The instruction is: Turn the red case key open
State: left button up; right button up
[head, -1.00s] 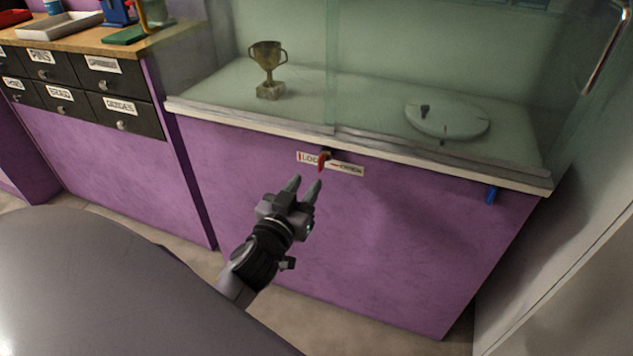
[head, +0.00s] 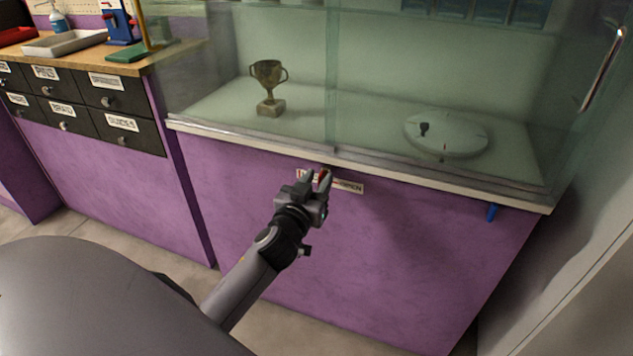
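The red case key (head: 322,177) is at the front of the purple display case, just under its white ledge. It is partly hidden by my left gripper (head: 316,175), whose fingers are apart with the red of the key showing between them, close to the right finger. I cannot tell whether the fingers touch it. A white label (head: 350,187) behind the fingers shows "OPEN" at its right end; its left part is mostly covered. My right gripper is out of view.
The glass case above holds a trophy cup (head: 269,88) and a round pale disc (head: 460,138). A blue key-like piece (head: 492,212) hangs under the ledge at right. A workbench with labelled drawers (head: 62,108) stands at left. The purple front below the gripper is clear.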

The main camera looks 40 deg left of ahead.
pick_arm(q)
grip_shut()
jog(key=shift+m, duration=0.4)
jog(key=m, duration=0.3)
jog(key=shift+d+m, duration=0.3)
jog(key=shift+w+d+f+m+p, duration=0.15)
jog(key=shift+f+m, duration=0.1)
jog(key=shift+m, duration=2)
jog(key=shift+s+d+f+m+p, duration=0.15)
jog(key=shift+f+m, duration=0.15)
jog(key=shift+m, duration=2)
jog(key=shift+w+d+f+m+p, duration=0.15)
jog(key=shift+f+m, duration=0.1)
jog(key=shift+m, duration=2)
